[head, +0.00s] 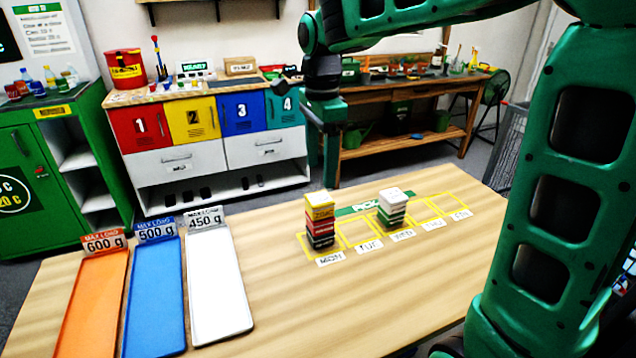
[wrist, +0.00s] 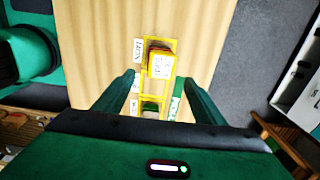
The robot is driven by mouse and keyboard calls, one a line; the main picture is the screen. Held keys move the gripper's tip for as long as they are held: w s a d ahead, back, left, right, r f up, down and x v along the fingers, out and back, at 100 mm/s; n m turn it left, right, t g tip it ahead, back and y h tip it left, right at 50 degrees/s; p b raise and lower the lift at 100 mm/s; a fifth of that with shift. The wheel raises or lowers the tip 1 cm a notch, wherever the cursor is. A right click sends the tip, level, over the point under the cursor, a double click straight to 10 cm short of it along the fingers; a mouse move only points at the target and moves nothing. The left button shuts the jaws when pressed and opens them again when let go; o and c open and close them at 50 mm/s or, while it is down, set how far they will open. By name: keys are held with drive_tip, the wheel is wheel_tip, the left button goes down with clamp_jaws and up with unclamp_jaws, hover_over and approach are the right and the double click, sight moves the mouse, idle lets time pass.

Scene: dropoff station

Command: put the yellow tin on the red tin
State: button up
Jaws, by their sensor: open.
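The yellow tin (head: 320,211) sits on top of a stack in the MON square, with the red tin (head: 320,229) under it. The stack looks upright. In the wrist view the yellow tin's pale labelled top (wrist: 161,65) shows between my fingers' line, with a strip of red at its edge; most of the red tin is hidden there. My gripper (wrist: 160,88) is open and empty. In the head view my gripper (head: 330,178) points down above and behind the stack, apart from it.
A second stack, a white tin over a green tin (head: 392,211), stands in the WED square. Orange (head: 95,308), blue (head: 155,300) and white (head: 219,290) trays with load signs lie at the left, empty. The other marked squares and the table front are clear.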

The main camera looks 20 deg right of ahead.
drive_tip(key=s+d+n, duration=0.3)
drive_tip(key=s+d, duration=0.4)
drive_tip(key=d, duration=0.2)
drive_tip(key=s+d+f+n, duration=0.2)
drive_tip(key=s+d+f, duration=0.1)
drive_tip(key=s, duration=0.4)
drive_tip(key=s+d+f+n, duration=0.3)
drive_tip(key=s, duration=0.4)
drive_tip(key=s+d+f+n, duration=0.3)
drive_tip(key=s, duration=0.3)
drive_tip(key=shift+s+f, duration=0.15)
drive_tip(key=shift+s, duration=0.25)
